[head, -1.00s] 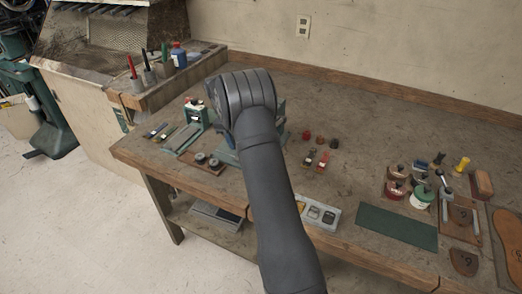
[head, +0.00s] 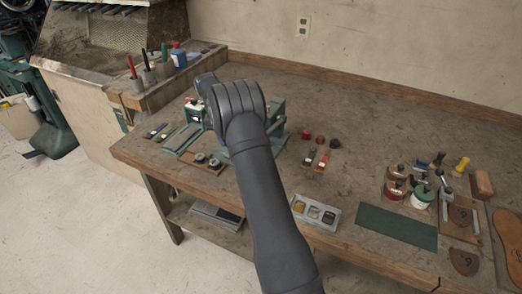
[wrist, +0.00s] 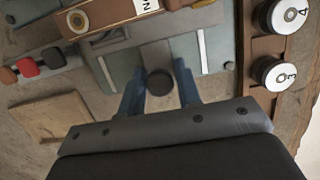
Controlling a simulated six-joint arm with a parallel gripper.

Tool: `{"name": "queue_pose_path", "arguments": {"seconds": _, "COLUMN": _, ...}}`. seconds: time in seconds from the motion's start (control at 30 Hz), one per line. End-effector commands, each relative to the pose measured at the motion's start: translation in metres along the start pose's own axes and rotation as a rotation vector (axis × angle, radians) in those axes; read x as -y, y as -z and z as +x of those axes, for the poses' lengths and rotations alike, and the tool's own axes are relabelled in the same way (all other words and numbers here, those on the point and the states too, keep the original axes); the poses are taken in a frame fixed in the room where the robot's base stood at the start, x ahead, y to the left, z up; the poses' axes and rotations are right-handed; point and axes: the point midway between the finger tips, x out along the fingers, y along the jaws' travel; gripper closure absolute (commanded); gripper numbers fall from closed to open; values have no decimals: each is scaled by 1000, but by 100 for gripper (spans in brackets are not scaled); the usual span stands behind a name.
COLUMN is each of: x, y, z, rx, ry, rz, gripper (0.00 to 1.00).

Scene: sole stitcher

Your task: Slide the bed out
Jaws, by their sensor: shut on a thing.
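The stitcher (head: 277,118) is a teal machine on the bench, partly hidden behind my arm in the head view. In the wrist view its bed (wrist: 215,52) is a flat grey-green plate with white strips. A dark round knob (wrist: 159,83) stands at the near side of the bed. My gripper (wrist: 160,90) has its two blue fingers on either side of the knob and is shut on it. The head view hides the fingers and knob behind my wrist.
Numbered spools (wrist: 274,72) on a brown holder lie close to the right of my gripper in the wrist view. Small red and dark pieces (head: 320,141), a compartment tray (head: 316,212) and a green mat (head: 395,227) lie right of the machine. The back of the bench is mostly clear.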

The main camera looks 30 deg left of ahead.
Motion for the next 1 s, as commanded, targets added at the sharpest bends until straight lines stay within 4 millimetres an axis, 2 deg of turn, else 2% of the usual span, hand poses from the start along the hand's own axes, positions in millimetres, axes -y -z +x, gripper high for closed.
{"name": "queue_pose_path", "arguments": {"seconds": 0.23, "x": 1, "y": 3, "z": -1, "rx": 0, "ry": 1, "rz": -2, "gripper": 82}}
{"name": "queue_pose_path", "arguments": {"seconds": 0.73, "x": 1, "y": 32, "z": -8, "rx": -1, "ry": 0, "rz": -2, "gripper": 82}}
{"name": "queue_pose_path", "arguments": {"seconds": 1.0, "x": 1, "y": 38, "z": -10, "rx": 0, "ry": 1, "rz": -2, "gripper": 82}}
